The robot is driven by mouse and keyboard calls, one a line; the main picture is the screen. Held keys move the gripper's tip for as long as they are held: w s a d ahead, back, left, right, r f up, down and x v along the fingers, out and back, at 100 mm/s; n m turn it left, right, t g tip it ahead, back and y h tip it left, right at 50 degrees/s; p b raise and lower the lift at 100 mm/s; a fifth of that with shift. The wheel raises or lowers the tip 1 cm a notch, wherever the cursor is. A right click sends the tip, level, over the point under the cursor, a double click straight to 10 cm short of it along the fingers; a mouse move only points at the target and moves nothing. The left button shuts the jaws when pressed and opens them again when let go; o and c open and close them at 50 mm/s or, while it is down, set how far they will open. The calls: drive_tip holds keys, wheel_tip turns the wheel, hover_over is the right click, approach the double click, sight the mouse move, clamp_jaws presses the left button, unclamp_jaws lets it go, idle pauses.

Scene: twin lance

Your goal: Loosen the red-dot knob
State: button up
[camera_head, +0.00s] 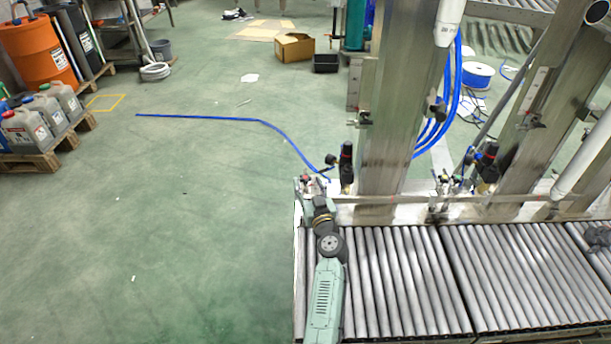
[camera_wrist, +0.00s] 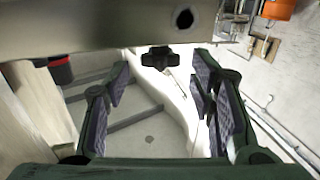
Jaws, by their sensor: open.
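In the wrist view a black lobed knob (camera_wrist: 160,57) sits on the underside of a grey metal beam. It lies ahead of my gripper (camera_wrist: 160,80), between the two open fingers and apart from both pads. No red dot shows on this knob, so I cannot tell whether it is the red-dot one. In the head view my gripper (camera_head: 313,184) is at the far left corner of the roller conveyor, beside the frame's lower rail. Small red and black parts there are too small to tell apart. Two more dark knobs are on the posts, one left (camera_head: 365,119) and one right (camera_head: 437,111).
A black and red cylinder (camera_wrist: 61,69) is close left of the fingers in the wrist view. The beam (camera_wrist: 110,25) crosses above them. In the head view a black fitting (camera_head: 346,168) stands just right of my gripper. The green floor (camera_head: 180,230) to the left is open.

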sight(307, 181)
drive_tip(key=shift+x, duration=1.95)
drive_tip(key=shift+c, duration=0.4)
drive_tip(key=c, duration=1.1)
